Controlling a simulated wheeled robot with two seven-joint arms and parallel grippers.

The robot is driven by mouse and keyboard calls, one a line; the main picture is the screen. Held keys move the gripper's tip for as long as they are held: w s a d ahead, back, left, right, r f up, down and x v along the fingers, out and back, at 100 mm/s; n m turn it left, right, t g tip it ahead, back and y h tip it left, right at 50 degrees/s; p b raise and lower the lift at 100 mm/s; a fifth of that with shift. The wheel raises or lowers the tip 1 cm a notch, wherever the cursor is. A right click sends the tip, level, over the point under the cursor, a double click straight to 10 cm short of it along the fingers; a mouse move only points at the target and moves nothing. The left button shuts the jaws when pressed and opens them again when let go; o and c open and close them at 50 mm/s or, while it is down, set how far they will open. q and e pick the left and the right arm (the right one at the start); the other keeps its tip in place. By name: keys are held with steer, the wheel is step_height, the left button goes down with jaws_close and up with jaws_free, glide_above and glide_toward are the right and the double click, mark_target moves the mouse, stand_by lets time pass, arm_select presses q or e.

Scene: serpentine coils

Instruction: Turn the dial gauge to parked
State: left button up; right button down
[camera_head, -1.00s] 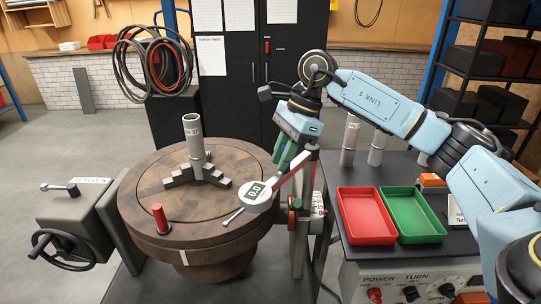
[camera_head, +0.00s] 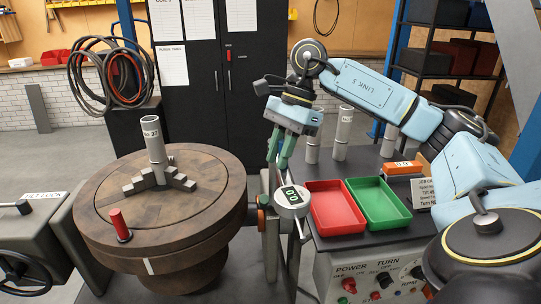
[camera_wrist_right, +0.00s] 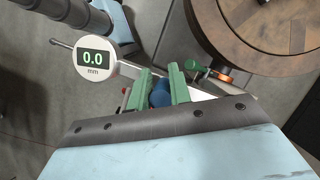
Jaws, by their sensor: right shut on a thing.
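The dial gauge (camera_head: 292,200) is a white round unit with a dark display. It hangs beyond the right edge of the round brown table (camera_head: 100,232), beside the trays, its thin probe pointing down. In the right wrist view the gauge (camera_wrist_right: 97,58) reads 0.0 mm and sits left of the fingers. My right gripper (camera_head: 280,158) is above and slightly left of the gauge in the head view. In the wrist view its green fingers (camera_wrist_right: 161,88) are shut on a blue round piece (camera_wrist_right: 161,97) by the pale gauge arm. My left gripper is out of view.
A red tray (camera_head: 337,228) and a green tray (camera_head: 382,222) lie just right of the gauge. A grey tube (camera_head: 153,143) stands on the table, with a red peg (camera_head: 120,223) at its front. A control panel (camera_head: 372,278) is below the trays.

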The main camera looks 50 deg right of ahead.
steer(key=shift+s+d, duration=0.15)
steer(key=shift+d, duration=0.15)
steer(key=c, duration=1.7)
jaws_free()
steer(key=shift+c, duration=0.2)
steer(key=o, duration=0.4)
steer(key=shift+s+d, duration=0.35)
steer(key=shift+s, duration=0.1)
steer(key=shift+o, duration=0.2)
steer(key=shift+w+a, duration=0.3)
steer(key=shift+a, duration=0.05)
steer(key=p+v, duration=0.5)
steer(key=v, duration=0.8)
steer(key=shift+r, duration=0.3)
